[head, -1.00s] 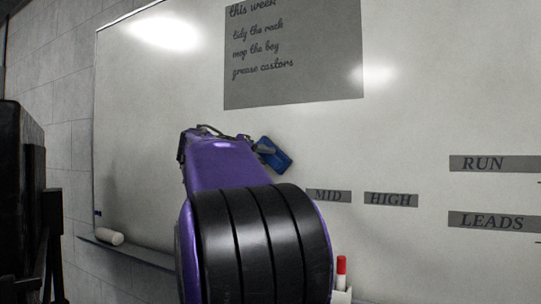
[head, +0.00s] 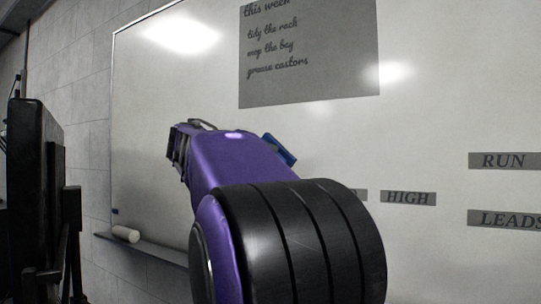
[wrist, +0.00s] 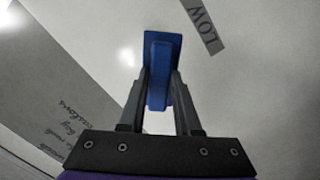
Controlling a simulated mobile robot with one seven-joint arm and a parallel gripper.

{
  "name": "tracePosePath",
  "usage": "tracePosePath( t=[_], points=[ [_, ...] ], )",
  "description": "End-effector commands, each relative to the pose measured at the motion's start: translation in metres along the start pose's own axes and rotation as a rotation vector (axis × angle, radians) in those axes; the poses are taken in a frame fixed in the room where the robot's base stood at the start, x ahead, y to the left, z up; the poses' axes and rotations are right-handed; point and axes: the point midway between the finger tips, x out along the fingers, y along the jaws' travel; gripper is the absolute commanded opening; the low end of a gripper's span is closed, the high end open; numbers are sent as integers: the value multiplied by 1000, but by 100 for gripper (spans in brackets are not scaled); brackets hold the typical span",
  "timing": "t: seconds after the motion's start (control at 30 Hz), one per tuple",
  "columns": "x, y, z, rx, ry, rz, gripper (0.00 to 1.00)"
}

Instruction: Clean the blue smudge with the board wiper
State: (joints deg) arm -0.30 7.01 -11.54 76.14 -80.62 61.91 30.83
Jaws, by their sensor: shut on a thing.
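The board wiper is blue, with a flat plate and a narrow handle (wrist: 158,88). My gripper (wrist: 158,78) is shut on the handle, one finger on each side. In the head view part of the wiper (head: 279,150) shows past my purple arm, in front of the whiteboard (head: 430,130). I cannot tell whether it touches the board. A small dark blue mark (head: 115,211) shows at the board's lower left edge; I cannot tell whether it is the smudge. No other blue mark shows, and my arm hides part of the board.
A grey note sheet (head: 310,85) is on the upper board. Labels HIGH (head: 408,198), RUN (head: 503,161) and LEADS (head: 508,219) are at right; LOW (wrist: 203,25) shows in the wrist view. A white cylinder (head: 126,234) lies on the ledge (head: 160,249). Dark equipment (head: 35,190) stands at left.

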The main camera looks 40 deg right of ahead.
Motion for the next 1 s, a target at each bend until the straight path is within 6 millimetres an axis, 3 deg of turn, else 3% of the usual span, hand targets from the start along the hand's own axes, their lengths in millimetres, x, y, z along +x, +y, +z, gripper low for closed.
tracePosePath(
  t=[0.43, 0.8, 1.0],
  points=[
    [-6, 0, 0, 0, 1, 0, 0],
    [-33, 1, 3, 0, 2, 0, 0],
    [-34, 0, 4, 0, 1, 0, 0]
  ],
)
